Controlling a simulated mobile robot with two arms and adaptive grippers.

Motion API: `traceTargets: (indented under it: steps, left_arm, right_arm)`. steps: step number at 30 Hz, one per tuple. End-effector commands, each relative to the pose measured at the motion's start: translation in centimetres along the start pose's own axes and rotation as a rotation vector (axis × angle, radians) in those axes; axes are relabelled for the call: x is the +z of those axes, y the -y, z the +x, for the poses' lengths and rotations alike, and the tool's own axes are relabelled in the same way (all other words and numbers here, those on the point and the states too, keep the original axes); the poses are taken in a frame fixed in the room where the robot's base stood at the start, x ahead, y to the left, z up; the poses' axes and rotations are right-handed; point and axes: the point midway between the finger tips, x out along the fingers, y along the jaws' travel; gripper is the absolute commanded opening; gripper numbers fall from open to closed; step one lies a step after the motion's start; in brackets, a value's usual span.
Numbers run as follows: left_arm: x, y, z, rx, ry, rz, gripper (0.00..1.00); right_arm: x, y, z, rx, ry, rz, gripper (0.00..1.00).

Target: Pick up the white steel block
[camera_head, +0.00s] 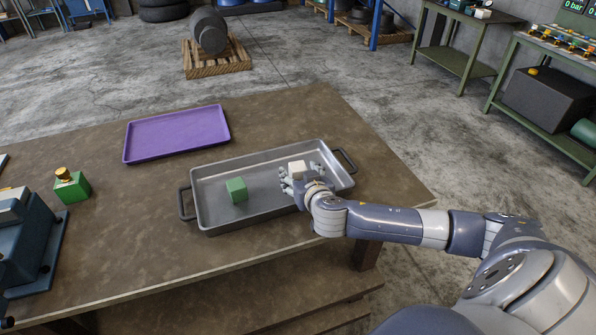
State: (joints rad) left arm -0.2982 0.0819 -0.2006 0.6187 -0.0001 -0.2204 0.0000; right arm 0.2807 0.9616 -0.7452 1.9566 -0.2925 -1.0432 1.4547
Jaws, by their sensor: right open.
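The white steel block (297,167) is a small pale cube in the grey metal tray (213,177) on the brown table, toward the tray's right half. My right gripper (300,175) reaches into the tray from the right. Its fingers are spread open on either side of the white block, and the hand hides the block's lower part. I cannot tell whether the fingers touch it. A green block (237,190) lies in the same tray, to the left of the gripper. My left gripper is not in view.
The brown table (130,235) has free room in front of the tray. An empty purple tray (177,133) lies behind at the left. A green block with a brass top (72,186) and a blue machine (30,240) stand at the left edge. The metal tray has raised walls and black handles.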

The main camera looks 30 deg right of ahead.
Motion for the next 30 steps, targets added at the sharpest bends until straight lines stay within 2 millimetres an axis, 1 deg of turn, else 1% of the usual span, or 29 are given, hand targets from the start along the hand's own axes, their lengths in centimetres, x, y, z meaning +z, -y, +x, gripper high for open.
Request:
traceTargets:
  steps: [1, 3, 6, 9, 12, 15, 22, 23, 24, 26, 27, 29, 30]
  left_arm:
    - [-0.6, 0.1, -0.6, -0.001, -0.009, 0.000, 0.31]
    - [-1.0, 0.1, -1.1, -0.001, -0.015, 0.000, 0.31]
    - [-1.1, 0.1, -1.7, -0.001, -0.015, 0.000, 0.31]
    - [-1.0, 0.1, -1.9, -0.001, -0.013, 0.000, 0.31]
    - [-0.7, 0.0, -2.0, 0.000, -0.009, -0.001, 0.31]
    - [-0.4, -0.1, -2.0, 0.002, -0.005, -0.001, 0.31]
    - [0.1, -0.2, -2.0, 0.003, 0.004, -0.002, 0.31]
    - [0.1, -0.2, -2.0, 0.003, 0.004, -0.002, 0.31]
    - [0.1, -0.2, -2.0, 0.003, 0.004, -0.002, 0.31]
    - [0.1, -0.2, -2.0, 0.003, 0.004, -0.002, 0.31]
    - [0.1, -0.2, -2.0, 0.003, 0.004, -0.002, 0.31]
    - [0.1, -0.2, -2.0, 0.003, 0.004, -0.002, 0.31]
    - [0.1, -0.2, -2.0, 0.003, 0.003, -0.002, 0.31]
  right_arm:
    - [-0.4, -0.2, 0.4, 0.003, -0.002, -0.001, 0.61]
    - [-0.5, -0.4, 1.2, 0.003, -0.001, -0.001, 0.61]
    - [-0.6, -0.7, 2.4, 0.003, -0.002, -0.003, 0.61]
    - [-0.3, -0.7, 3.5, 0.003, -0.001, -0.001, 0.61]
    - [-0.3, -0.6, 4.2, 0.001, -0.001, -0.001, 0.61]
    - [-0.1, -0.7, 4.5, 0.001, 0.000, -0.001, 0.61]
    - [-0.1, -0.7, 4.6, 0.001, 0.000, -0.001, 0.61]
    - [-0.1, -0.7, 4.6, 0.001, 0.000, -0.001, 0.56]
    - [-0.1, -0.7, 4.6, 0.001, 0.000, -0.001, 0.47]
    - [-0.1, -0.7, 4.6, 0.001, 0.000, -0.001, 0.34]
    - [-0.1, -0.7, 4.6, 0.001, 0.000, -0.001, 0.25]
    - [-0.1, -0.7, 4.6, 0.001, 0.000, -0.001, 0.11]
    - [-0.1, -0.7, 4.6, 0.001, 0.000, -0.001, 0.02]
